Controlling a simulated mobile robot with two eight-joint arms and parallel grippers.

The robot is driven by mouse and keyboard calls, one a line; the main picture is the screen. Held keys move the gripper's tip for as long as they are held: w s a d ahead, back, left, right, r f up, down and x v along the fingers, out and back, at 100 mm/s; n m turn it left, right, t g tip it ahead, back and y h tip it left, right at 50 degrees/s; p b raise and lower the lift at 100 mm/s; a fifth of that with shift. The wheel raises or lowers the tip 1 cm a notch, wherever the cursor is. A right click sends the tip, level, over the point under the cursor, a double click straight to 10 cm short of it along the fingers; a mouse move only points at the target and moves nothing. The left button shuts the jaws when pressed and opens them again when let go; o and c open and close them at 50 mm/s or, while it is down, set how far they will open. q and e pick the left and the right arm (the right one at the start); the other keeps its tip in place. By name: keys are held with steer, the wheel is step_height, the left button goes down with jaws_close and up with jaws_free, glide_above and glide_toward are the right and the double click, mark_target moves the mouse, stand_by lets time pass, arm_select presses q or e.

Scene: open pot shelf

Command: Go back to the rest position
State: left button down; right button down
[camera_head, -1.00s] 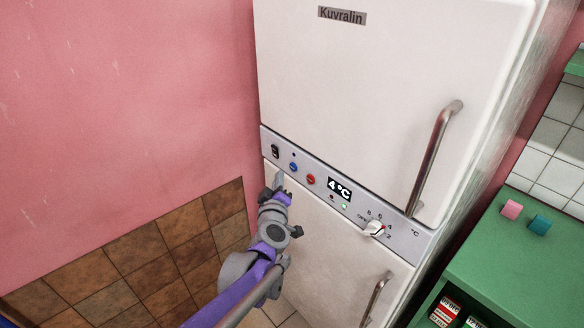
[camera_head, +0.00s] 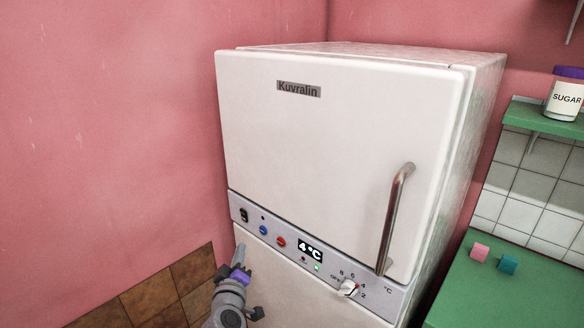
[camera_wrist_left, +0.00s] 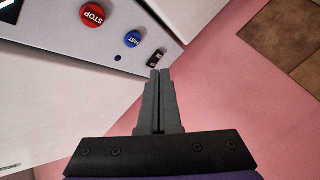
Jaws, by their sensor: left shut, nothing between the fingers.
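My left gripper (camera_head: 239,256) is in the lower left of the head view, in front of the fridge's control panel at its left end. In the left wrist view its two fingers (camera_wrist_left: 160,78) are pressed together with nothing between them. Beyond the fingertips there is the black switch (camera_wrist_left: 157,58), with the blue button (camera_wrist_left: 133,39) and the red STOP button (camera_wrist_left: 93,14) beside it. I cannot tell whether the fingertips touch the panel. My right gripper is in neither view.
The white fridge (camera_head: 330,150) has a closed upper door with a metal handle (camera_head: 394,220). A green counter (camera_head: 520,295) stands at the right, with pink and teal blocks. A sugar jar (camera_head: 565,98) stands on a shelf.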

arm_select(q)
steer(key=s+d+m+g+h+p, duration=0.2)
steer(key=s+m+g, duration=0.15)
steer(key=s, duration=0.35)
steer(key=s+d+m+g+h+p, duration=0.2)
steer(key=s+d+m+p, duration=0.15)
steer(key=s, duration=0.45)
steer(key=s+a+f+m+g+y+p, duration=0.1)
steer(key=s+a+f+g, duration=0.1)
steer(key=s, duration=0.5)
steer(key=s+a+f+m+g+y+p, duration=0.1)
steer(key=s+a+f+m+g, duration=0.1)
steer(key=s, duration=0.6)
steer(key=shift+s+a+f+g+p, duration=0.15)
steer(key=shift+a+f+g+p, duration=0.25)
steer(key=shift+a+g, duration=0.35)
steer(key=shift+d, duration=0.15)
